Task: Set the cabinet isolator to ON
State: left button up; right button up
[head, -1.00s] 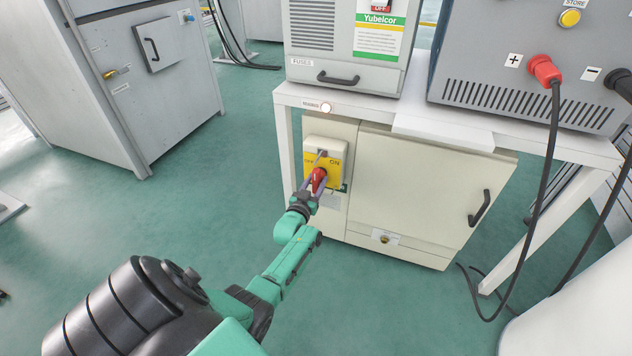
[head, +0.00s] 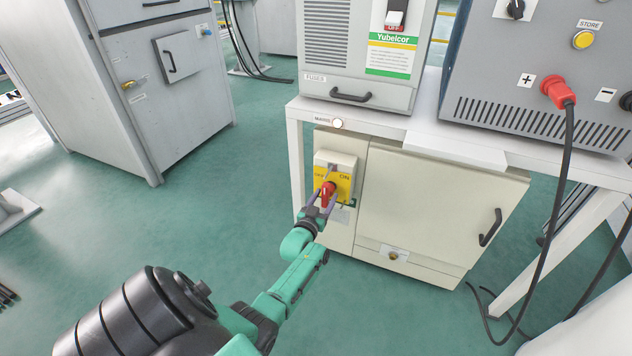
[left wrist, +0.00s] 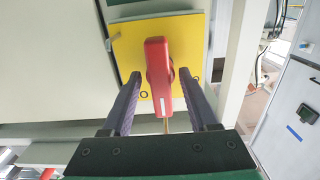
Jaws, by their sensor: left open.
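The isolator's yellow plate (head: 344,184) is on the left panel of the cream cabinet (head: 430,205), under the white table. It reads ON at its right; the label at its left is mostly hidden. The red isolator handle (head: 328,190) stands out from the plate. In the left wrist view the handle (left wrist: 158,75) runs nearly lengthwise between my fingers. My left gripper (head: 322,203) is at the handle, its open fingers (left wrist: 160,76) on either side with visible gaps. Which setting the handle points to is not clear. My right gripper is not in view.
A white table (head: 400,122) stands over the cabinet, bearing a Yubelcor unit (head: 357,70) and a grey power unit (head: 545,85). Black cables (head: 560,200) hang at the right. A grey cabinet (head: 150,90) stands at the left. The green floor between is clear.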

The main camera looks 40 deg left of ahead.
pick_arm(q)
jog(key=p+v, duration=0.2)
jog(key=v, duration=0.2)
jog(key=shift+s+d+r, duration=0.1)
jog(key=shift+s+r, duration=0.05)
jog(key=shift+s, duration=0.05)
jog(key=p, duration=0.2)
send_near(324, 197)
jog(key=v, duration=0.3)
jog(key=shift+s+d, duration=0.2)
jog(key=shift+s, duration=0.05)
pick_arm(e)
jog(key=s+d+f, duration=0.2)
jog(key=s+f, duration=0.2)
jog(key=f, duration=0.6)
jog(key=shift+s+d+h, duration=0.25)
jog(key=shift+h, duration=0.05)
